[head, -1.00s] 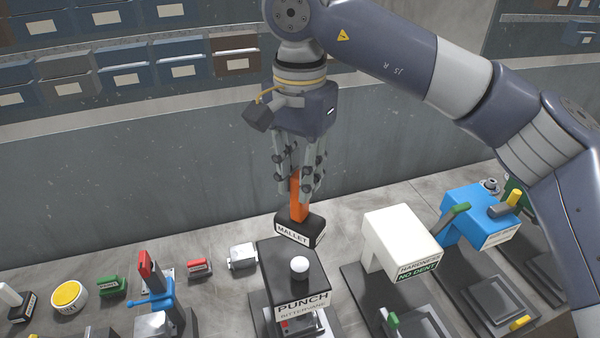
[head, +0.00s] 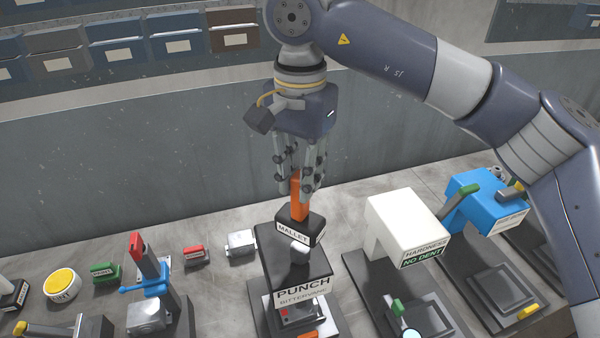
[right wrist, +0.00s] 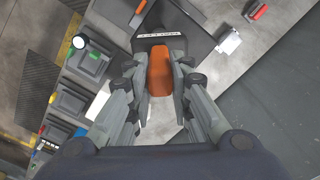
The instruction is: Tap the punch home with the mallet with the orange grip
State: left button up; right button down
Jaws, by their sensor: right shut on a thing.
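My right gripper (head: 299,190) points down and is shut on the orange grip (head: 299,203) of the mallet. The mallet's black head (head: 299,228), with a white MALLET label, is below the fingers. The punch (head: 280,262) is a dark press with a PUNCH label and a pale round knob (head: 299,252) on top. The mallet head overlaps the knob's upper edge in the head view; I cannot tell if they touch. In the right wrist view the orange grip (right wrist: 160,72) sits between the fingers, with the mallet head (right wrist: 162,42) beyond. My left gripper is out of view.
The white hardness tester (head: 400,222) and a blue machine (head: 480,200) stand to the right. A blue clamp with a red handle (head: 138,246), a yellow button (head: 62,283) and small blocks (head: 240,243) stand to the left. Drawers line the back wall.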

notch_tip(320, 180, down, 5)
jog(key=b, duration=0.4)
jog(key=shift+r, duration=0.15)
jog(key=shift+r+p, duration=0.35)
notch_tip(320, 180, up, 4)
jog(key=shift+f+p, duration=0.15)
jog(key=shift+p, duration=1.05)
jog(key=shift+f, duration=0.1)
